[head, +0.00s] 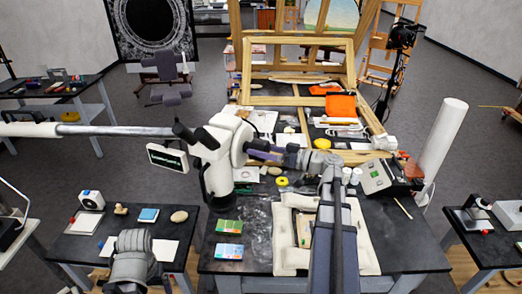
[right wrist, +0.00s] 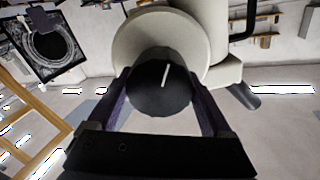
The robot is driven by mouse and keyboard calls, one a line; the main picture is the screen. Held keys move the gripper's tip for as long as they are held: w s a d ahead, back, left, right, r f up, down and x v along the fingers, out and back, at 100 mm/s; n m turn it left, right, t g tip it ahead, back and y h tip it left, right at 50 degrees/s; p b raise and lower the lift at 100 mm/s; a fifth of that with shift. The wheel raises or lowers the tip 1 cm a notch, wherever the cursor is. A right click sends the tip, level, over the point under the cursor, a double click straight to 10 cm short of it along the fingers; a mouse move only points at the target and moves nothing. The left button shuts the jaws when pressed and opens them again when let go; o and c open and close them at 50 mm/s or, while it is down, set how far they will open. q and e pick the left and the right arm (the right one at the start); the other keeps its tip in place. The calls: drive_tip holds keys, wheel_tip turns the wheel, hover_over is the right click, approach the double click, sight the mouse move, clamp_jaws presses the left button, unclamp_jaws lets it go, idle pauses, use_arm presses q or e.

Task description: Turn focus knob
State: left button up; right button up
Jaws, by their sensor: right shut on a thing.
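The white microscope (head: 216,165) hangs from a horizontal metal boom above the middle table. In the right wrist view, its focus knob (right wrist: 162,90) is a round black disc with a white line tilted slightly right of upright, in front of a pale round housing (right wrist: 150,40). My right gripper (head: 256,150) reaches the microscope's right side. In the right wrist view, its two dark fingers lie on either side of the knob, shut on it. The knob is hard to make out in the head view. My left gripper does not show; only a grey joint of my left arm is at lower left.
A small screen (head: 168,157) sits left of the microscope. Below are green and blue boxes (head: 229,240) and a padded white tray (head: 288,250). A gilt-wood frame (head: 300,80) and orange cloth (head: 341,105) lie behind. A white roll (head: 442,140) stands at right.

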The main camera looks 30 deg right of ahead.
sight(267, 151)
drive_tip(key=o, duration=1.2)
drive_tip(key=shift+c, duration=0.2)
drive_tip(key=shift+v, duration=3.95)
